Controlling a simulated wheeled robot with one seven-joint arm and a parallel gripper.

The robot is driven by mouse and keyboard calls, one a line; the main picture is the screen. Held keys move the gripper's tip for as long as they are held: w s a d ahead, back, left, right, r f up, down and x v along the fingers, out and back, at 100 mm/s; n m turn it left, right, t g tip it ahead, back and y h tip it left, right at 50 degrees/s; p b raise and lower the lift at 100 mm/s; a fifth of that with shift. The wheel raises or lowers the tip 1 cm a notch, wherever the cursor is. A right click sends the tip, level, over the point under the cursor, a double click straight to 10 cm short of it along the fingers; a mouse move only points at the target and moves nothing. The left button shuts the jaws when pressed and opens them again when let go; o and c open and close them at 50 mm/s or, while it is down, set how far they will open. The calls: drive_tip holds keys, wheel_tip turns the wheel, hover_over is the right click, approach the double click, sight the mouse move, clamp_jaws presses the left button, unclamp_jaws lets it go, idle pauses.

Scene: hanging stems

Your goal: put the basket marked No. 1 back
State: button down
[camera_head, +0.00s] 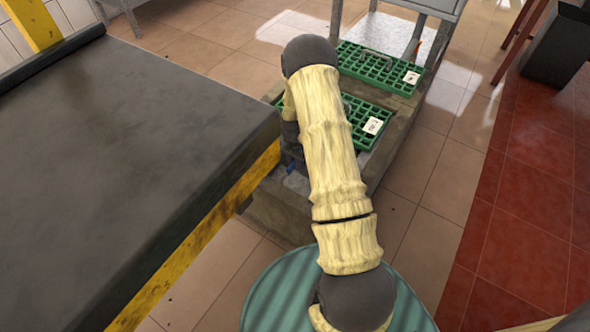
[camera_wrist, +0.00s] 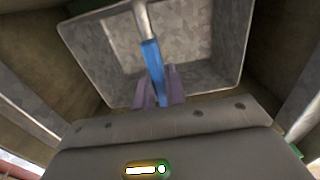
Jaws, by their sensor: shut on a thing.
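In the wrist view, a grey galvanised metal basket (camera_wrist: 205,45) with a squarish open mouth shows past my gripper (camera_wrist: 159,80). Its bar handle has a blue grip (camera_wrist: 152,62). My gripper's two purple-grey fingers are shut on the blue grip. Brown concrete-like walls (camera_wrist: 35,55) surround the basket; I cannot tell how deep it sits between them. No number shows on the basket.
A concrete trough (camera_head: 290,212) carries two green grates, a nearer one (camera_head: 352,141) and a farther one (camera_head: 352,66), with white tags too small to read. A dark-topped table (camera_head: 140,130) with a yellow edge stands close on the left.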

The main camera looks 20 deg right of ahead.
wheel_tip(320, 180, down, 3)
drive_tip(key=shift+f+b, duration=0.15)
drive_tip(key=shift+b, duration=0.45)
drive_tip(key=shift+f, duration=0.1)
drive_tip(key=c, duration=1.5)
unclamp_jaws()
drive_tip(key=shift+o, duration=0.2)
wheel_tip(320, 180, up, 12)
drive_tip(key=p, duration=0.7)
